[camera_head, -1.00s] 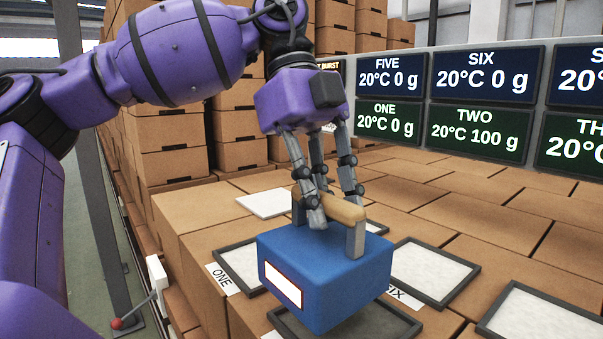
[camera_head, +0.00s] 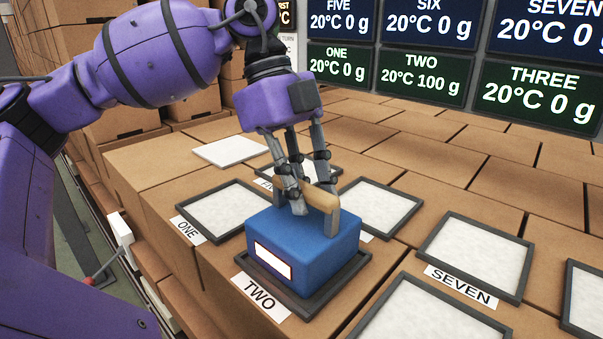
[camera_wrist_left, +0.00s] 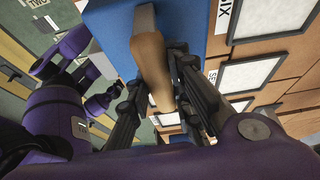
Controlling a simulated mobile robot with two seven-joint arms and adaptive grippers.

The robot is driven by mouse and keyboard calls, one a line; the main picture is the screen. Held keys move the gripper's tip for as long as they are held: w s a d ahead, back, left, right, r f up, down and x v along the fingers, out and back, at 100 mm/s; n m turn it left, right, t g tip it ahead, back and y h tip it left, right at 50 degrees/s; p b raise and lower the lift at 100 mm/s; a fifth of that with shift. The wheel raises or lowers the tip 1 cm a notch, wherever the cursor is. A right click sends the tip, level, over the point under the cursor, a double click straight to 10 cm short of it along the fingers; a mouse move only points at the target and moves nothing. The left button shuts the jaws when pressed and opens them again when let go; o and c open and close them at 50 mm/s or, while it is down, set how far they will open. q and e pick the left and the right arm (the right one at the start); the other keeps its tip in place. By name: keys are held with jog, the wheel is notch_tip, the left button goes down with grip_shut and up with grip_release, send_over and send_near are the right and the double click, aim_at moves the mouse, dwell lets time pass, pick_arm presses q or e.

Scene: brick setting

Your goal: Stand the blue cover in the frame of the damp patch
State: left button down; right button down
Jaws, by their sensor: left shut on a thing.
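The blue cover (camera_head: 308,247) is an upright box with a white panel on its front and a wooden handle (camera_head: 318,198) on grey posts. It is over the dark frame labelled TWO (camera_head: 327,290), and its lower edge appears within the rim. I cannot tell whether it touches the bottom; the patch inside is hidden. My left gripper (camera_head: 306,198) is shut on the handle from above. The left wrist view also shows the handle (camera_wrist_left: 151,62) between the fingers and the blue cover (camera_wrist_left: 110,30) beyond. My right gripper is not seen.
Frames with pale patches surround it, including ONE (camera_head: 228,208) and SEVEN (camera_head: 473,255). A white slab (camera_head: 230,151) lies behind. The display board (camera_head: 425,77) reads 100 g for TWO and 0 g elsewhere where legible. A red-tipped lever (camera_head: 92,280) is at left.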

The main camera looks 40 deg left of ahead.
pick_arm(q)
jog(key=shift+f, duration=0.25)
jog(key=c, duration=2)
grip_release()
jog(key=shift+f, duration=0.15)
jog(key=o, duration=0.4)
jog(key=shift+s, duration=0.1)
